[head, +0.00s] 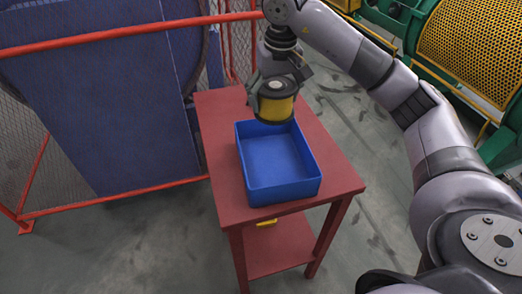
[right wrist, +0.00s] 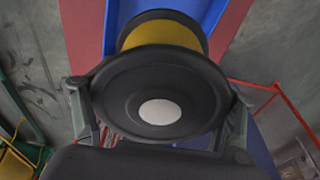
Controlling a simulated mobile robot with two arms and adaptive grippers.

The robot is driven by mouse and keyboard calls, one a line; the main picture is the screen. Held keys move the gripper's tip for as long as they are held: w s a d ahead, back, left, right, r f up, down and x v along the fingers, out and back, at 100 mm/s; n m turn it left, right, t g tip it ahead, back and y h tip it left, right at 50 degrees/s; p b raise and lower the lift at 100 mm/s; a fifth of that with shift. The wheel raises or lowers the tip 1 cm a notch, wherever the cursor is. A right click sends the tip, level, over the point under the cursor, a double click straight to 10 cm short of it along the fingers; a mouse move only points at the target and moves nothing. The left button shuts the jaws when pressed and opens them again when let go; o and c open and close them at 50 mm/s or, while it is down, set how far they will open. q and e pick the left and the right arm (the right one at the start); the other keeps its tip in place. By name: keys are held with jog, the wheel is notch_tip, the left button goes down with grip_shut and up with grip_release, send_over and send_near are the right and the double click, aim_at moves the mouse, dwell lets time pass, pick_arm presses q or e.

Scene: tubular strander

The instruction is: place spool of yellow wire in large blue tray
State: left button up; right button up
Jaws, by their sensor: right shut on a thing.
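The spool of yellow wire (head: 274,107) has black end flanges and a yellow winding. My right gripper (head: 274,92) is shut on it and holds it over the far end of the large blue tray (head: 281,190). In the right wrist view the spool (right wrist: 160,95) sits between the two fingers of the right gripper (right wrist: 160,110), its black flange facing the camera. Blue tray wall (right wrist: 206,12) shows behind it. The tray looks empty where its floor shows; the spool hides its far end. I cannot tell the gap between spool and tray. My left gripper is not in view.
The tray stands on a red table (head: 338,180) with a lower shelf (head: 275,250). A red railing (head: 120,33) with wire mesh and a large blue panel (head: 110,110) stand at left. Green machinery with a yellow perforated guard (head: 465,45) is at upper right.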

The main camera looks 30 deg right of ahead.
jog(key=f+p, duration=0.1)
jog(key=f, duration=0.6)
jog(key=f+p, duration=0.1)
jog(key=f, duration=0.6)
jog(key=shift+s+d+f, duration=0.1)
jog(key=shift+d+f, duration=0.1)
notch_tip(320, 180, down, 4)
jog(key=shift+f+p, duration=0.15)
jog(key=shift+p, duration=0.25)
jog(key=shift+f, duration=0.3)
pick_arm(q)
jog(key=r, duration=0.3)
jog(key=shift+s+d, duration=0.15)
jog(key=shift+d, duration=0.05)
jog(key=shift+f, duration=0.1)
pick_arm(e)
jog(key=shift+f+b, duration=0.15)
jog(key=shift+b, duration=0.15)
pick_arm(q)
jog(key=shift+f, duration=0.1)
pick_arm(e)
jog(key=o, duration=1.9)
